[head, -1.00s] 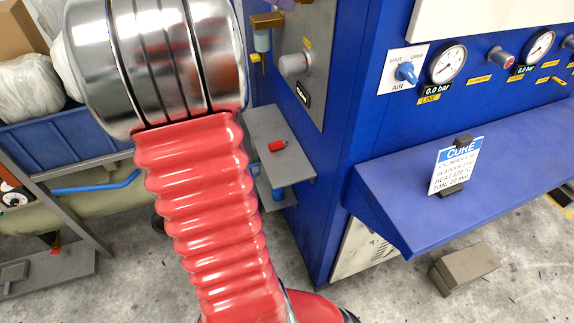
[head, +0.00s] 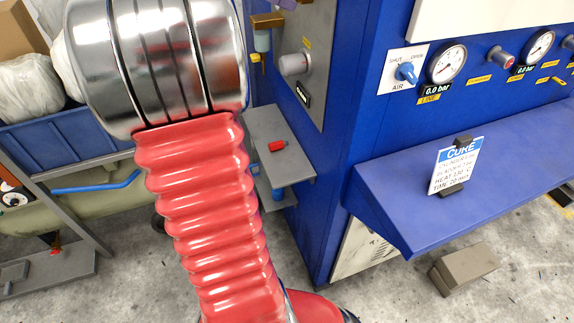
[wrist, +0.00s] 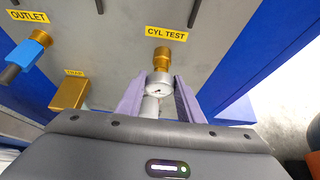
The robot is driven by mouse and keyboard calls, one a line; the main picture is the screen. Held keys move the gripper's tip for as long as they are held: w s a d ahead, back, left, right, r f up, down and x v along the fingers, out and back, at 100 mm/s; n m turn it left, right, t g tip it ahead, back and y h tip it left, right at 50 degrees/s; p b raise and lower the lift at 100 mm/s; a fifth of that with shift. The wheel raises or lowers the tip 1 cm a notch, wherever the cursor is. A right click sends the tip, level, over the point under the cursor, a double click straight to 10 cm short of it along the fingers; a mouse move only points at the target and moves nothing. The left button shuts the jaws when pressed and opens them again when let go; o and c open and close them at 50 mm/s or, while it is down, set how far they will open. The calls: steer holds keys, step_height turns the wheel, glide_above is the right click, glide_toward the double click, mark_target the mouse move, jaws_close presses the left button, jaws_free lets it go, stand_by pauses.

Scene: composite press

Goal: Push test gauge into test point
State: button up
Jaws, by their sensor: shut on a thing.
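My gripper (wrist: 158,95) has two purple fingers, shut on the gauge from both sides. The brass test point (wrist: 161,58) is on the grey panel just beyond the gauge, under a yellow CYL TEST label (wrist: 167,33). The gauge's far end meets the brass fitting in the picture; I cannot tell whether they touch or how deep it sits. In the head view my arm hides the gauge and test point.
A blue OUTLET coupling (wrist: 27,54) and a brass block (wrist: 70,93) are left of the test point. In the head view, a grey shelf (head: 287,165) holds a red item (head: 277,146). The blue console ledge (head: 440,210) carries a CURE sign (head: 455,170).

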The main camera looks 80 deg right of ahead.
steer(key=o, duration=1.1)
steer(key=v, duration=1.3)
steer(key=shift+w+a+r, duration=0.15)
steer(key=shift+w+a, duration=0.05)
steer(key=shift+w, duration=0.05)
